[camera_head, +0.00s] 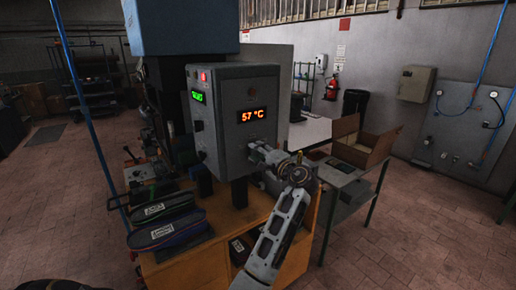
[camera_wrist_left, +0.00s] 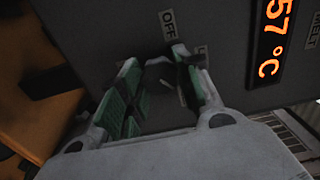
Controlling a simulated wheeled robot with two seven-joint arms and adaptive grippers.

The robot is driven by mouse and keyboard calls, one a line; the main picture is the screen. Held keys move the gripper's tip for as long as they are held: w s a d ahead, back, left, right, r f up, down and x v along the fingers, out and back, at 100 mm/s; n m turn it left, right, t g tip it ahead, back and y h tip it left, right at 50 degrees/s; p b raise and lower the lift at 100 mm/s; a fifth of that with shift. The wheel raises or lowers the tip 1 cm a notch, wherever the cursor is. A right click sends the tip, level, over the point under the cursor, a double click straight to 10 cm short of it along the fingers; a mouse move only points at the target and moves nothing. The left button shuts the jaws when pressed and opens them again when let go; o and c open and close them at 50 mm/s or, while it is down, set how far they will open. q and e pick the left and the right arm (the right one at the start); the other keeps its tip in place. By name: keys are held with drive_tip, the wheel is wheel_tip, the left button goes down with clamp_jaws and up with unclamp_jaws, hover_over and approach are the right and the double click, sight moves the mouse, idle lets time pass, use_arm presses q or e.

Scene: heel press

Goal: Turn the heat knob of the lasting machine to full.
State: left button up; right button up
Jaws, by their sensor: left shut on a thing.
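The lasting machine's grey control box (camera_head: 222,140) stands in the middle of the head view, with an orange display (camera_head: 251,116) reading 57 °C. My left gripper (camera_head: 256,150) is at the lower right of its front face, below the display. In the left wrist view, the green-padded fingers of the left gripper (camera_wrist_left: 163,88) are shut on the heat knob (camera_wrist_left: 158,74). The knob is mostly hidden between the fingers. A label OFF (camera_wrist_left: 168,25) shows beside it; another label is partly covered by a finger. My right gripper is not in view.
A red light (camera_head: 203,76) and a green display (camera_head: 198,97) are on the box. Dark packs (camera_head: 166,226) lie on the orange bench at the left. An open cardboard box (camera_head: 362,148) stands on a side table to the right.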

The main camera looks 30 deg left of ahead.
use_arm(q)
drive_tip(key=shift+m+p, duration=0.5)
drive_tip(key=o, duration=1)
drive_tip(key=shift+o, duration=0.2)
drive_tip(key=v, duration=0.7)
drive_tip(key=shift+d, duration=0.25)
